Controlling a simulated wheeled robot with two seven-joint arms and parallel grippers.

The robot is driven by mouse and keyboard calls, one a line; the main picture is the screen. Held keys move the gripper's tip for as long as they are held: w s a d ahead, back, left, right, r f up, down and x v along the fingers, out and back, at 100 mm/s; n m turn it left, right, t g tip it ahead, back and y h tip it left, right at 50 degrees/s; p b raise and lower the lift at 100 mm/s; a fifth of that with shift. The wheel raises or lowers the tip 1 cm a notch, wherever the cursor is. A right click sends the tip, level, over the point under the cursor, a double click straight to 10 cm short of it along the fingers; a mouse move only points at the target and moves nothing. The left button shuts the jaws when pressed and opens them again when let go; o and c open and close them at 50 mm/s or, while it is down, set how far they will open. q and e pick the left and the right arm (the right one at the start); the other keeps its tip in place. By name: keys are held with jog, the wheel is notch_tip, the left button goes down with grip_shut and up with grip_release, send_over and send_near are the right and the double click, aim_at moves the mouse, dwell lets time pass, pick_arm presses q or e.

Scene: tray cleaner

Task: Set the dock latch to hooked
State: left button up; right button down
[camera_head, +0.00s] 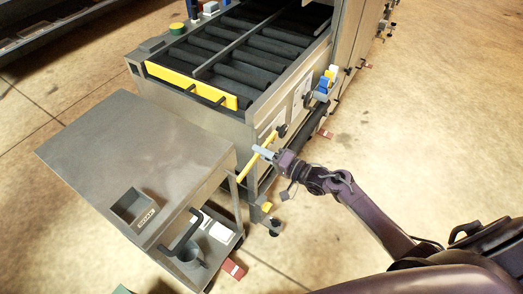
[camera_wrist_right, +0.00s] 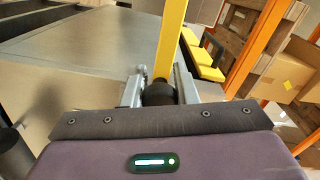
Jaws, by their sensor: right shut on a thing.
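The dock latch is a yellow bar (camera_head: 246,170) between the steel cart (camera_head: 125,150) and the side of the roller machine (camera_head: 253,118). It slants in the head view, and its hook end is too small to make out. My right gripper (camera_head: 264,153) reaches in from the right and is at the bar. In the wrist view the yellow bar (camera_wrist_right: 170,40) runs away from the camera, and its black knob (camera_wrist_right: 159,92) sits between the fingers of my right gripper (camera_wrist_right: 158,88), which is shut on it. My left gripper is not in view.
The roller machine has a yellow front bar (camera_head: 190,86). Blue and yellow fittings (camera_head: 326,82) stick out of its side. Open floor (camera_head: 400,130) lies to the right.

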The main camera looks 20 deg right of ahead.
jog(key=shift+f+m, duration=0.3)
dwell(0.4)
jog(key=c, duration=1.1)
grip_release()
jog(key=shift+c, duration=0.2)
jog(key=v, duration=0.7)
jog(key=shift+s+d, duration=0.25)
jog(key=shift+s, duration=0.1)
